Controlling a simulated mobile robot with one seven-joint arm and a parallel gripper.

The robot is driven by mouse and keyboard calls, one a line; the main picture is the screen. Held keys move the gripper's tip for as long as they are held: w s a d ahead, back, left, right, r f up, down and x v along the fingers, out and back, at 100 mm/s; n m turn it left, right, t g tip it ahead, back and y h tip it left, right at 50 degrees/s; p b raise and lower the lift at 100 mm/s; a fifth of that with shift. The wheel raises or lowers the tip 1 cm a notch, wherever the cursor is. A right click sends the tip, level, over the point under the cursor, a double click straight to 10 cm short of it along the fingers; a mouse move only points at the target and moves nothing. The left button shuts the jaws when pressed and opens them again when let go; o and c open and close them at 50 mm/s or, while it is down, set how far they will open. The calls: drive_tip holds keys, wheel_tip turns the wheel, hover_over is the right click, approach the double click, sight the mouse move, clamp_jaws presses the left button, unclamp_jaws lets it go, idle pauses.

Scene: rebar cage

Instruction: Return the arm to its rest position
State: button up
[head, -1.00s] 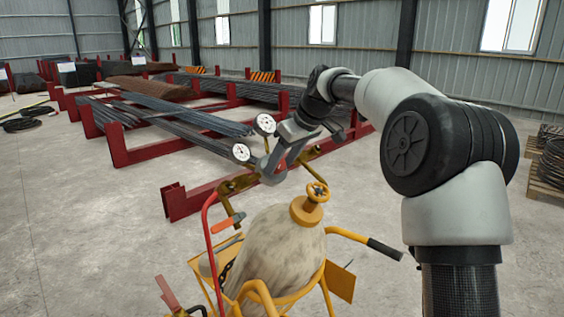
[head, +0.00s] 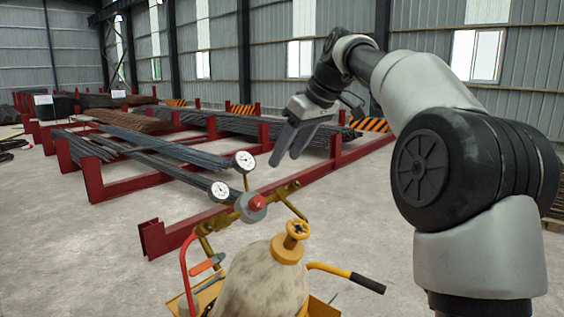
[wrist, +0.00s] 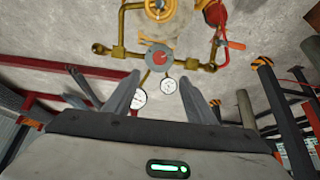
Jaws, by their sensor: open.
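My gripper (head: 286,146) is open and empty in the head view. It is raised in the air, above and to the right of the two white gauges, with its fingers pointing down and left. My arm bends from the right side up and over to it. In the wrist view the two fingers (wrist: 163,95) stand wide apart. Between and beyond them show the red-centred regulator knob (wrist: 159,58) and the two gauges, with clear space to the fingers. The regulator (head: 250,206) sits on brass pipework in the head view.
A worn gas cylinder (head: 262,285) with a yellow valve wheel (head: 297,229) stands in a yellow cart with a black-gripped handle (head: 367,283). Red racks (head: 180,236) of steel bars (head: 150,145) stand behind.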

drive_tip(key=shift+r, duration=0.1)
drive_tip(key=s+d+f+m+h, duration=0.1)
drive_tip(key=s+f+m+h, duration=0.1)
drive_tip(key=s, duration=0.7)
drive_tip(key=s+d+f+m+h, duration=0.1)
drive_tip(key=s+f+m+h, duration=0.15)
drive_tip(key=s, duration=0.65)
drive_tip(key=s+d+f+m, duration=0.2)
drive_tip(key=s+f, duration=0.4)
drive_tip(key=s, duration=0.2)
drive_tip(key=s+d+f+m+t, duration=0.1)
drive_tip(key=s+d+f+m, duration=0.1)
drive_tip(key=s+f, duration=0.5)
drive_tip(key=shift+s+d+f+m+p, duration=0.15)
drive_tip(key=shift+s+d+m+p, duration=0.15)
drive_tip(key=shift+s, duration=0.55)
drive_tip(key=shift+c, duration=0.4)
